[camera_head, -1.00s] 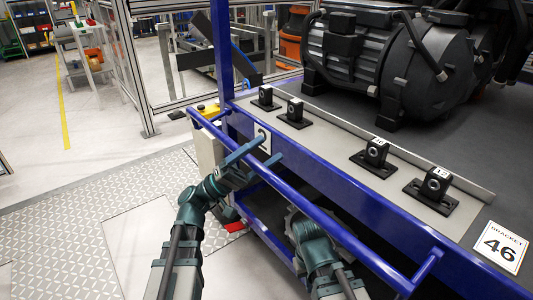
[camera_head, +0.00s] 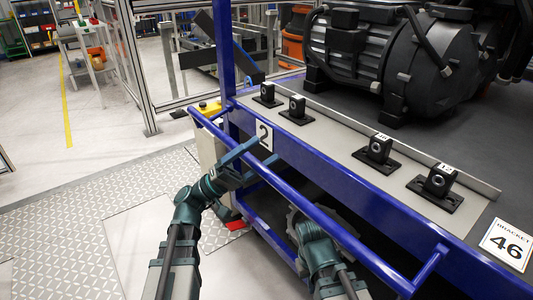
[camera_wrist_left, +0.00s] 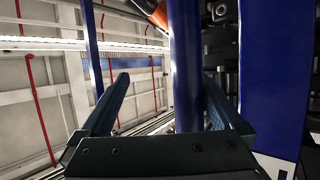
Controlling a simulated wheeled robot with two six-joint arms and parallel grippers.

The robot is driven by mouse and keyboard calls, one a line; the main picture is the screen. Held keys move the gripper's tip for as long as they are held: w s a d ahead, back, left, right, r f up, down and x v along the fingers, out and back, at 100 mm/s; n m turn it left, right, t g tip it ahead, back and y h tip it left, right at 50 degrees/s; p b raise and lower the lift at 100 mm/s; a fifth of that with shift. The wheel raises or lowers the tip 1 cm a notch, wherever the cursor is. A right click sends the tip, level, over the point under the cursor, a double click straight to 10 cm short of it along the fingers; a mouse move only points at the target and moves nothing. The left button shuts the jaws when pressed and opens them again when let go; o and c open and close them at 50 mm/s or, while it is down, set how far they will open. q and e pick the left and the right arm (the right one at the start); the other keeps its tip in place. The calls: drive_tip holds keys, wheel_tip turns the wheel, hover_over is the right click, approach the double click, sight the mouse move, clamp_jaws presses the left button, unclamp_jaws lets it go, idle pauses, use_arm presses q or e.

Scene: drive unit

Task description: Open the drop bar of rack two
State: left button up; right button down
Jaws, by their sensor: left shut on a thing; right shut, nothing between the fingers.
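The blue drop bar (camera_head: 325,224) runs slanting along the front of the blue rack (camera_head: 345,187), standing off from it. A white plate with a 2 (camera_head: 264,136) is on the rack's front. My left gripper (camera_head: 252,163) is shut on the bar near its far left part. In the left wrist view the blue bar (camera_wrist_left: 185,65) stands between the two fingers (camera_wrist_left: 165,105), close to the right one. My right arm comes up from the bottom below the bar. Its gripper (camera_head: 308,225) is shut and empty, and its fingertips are mostly hidden.
Several black brackets (camera_head: 378,150) stand on the rack's grey ledge, with a large black drive unit (camera_head: 400,65) behind. A yellow-topped box (camera_head: 208,107) is beside the rack's left end. The floor at left is clear.

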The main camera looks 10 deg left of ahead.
use_arm(q)
drive_tip(key=b+v, duration=0.5)
drive_tip(key=v, duration=0.6)
drive_tip(key=shift+s+a+t+b, duration=0.2)
drive_tip(key=shift+a+t+b, duration=0.1)
drive_tip(key=shift+a+b, duration=0.05)
drive_tip(key=shift+f, duration=0.1)
drive_tip(key=shift+c, duration=0.3)
